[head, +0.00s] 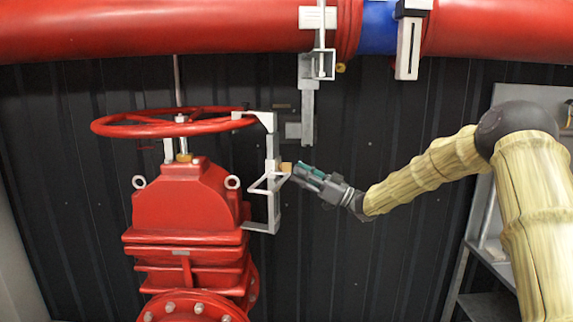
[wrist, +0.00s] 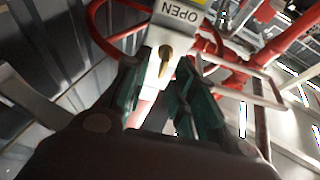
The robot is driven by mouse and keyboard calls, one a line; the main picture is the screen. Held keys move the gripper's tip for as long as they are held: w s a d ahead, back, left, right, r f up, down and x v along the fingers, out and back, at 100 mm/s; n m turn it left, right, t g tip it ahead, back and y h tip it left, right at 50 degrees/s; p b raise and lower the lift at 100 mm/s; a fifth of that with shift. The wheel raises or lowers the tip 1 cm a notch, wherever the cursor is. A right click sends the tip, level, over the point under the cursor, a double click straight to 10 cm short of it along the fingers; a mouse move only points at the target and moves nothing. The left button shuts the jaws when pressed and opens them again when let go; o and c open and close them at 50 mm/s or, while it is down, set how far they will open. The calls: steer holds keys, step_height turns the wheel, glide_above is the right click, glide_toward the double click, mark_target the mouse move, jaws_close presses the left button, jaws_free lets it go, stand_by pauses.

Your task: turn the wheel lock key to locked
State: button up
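The brass-coloured wheel lock key (wrist: 165,58) shows in the wrist view on a pale lock body (wrist: 152,75), below a label (wrist: 181,11) reading OPEN upside down. My gripper (wrist: 166,78) has two dark fingers with teal pads, spread apart, with the key seen in the gap between them. I cannot tell whether a pad touches the key. In the head view my gripper (head: 298,171) points left at a small brass-yellow piece (head: 286,167) on the grey lock bracket (head: 271,180). The red handwheel (head: 172,122) is above the red valve body (head: 185,205), with the bracket's top at its rim.
A grey bracket frame (head: 268,183) sticks out close to my gripper. A red pipe (head: 160,28) with a blue band (head: 378,27) runs overhead, with a grey bar (head: 308,110) hanging down. A grey metal rack (head: 483,240) stands at right. The dark ribbed wall (head: 350,270) is behind.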

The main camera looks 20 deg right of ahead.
mark_target(283, 164)
steer(key=p+x, duration=0.1)
steer(key=x, duration=0.2)
steer(key=shift+r, duration=0.15)
steer(key=shift+w+a, duration=0.15)
steer(key=shift+a, duration=0.15)
steer(key=shift+r, duration=0.1)
jaws_close()
steer(key=shift+d+r, duration=0.1)
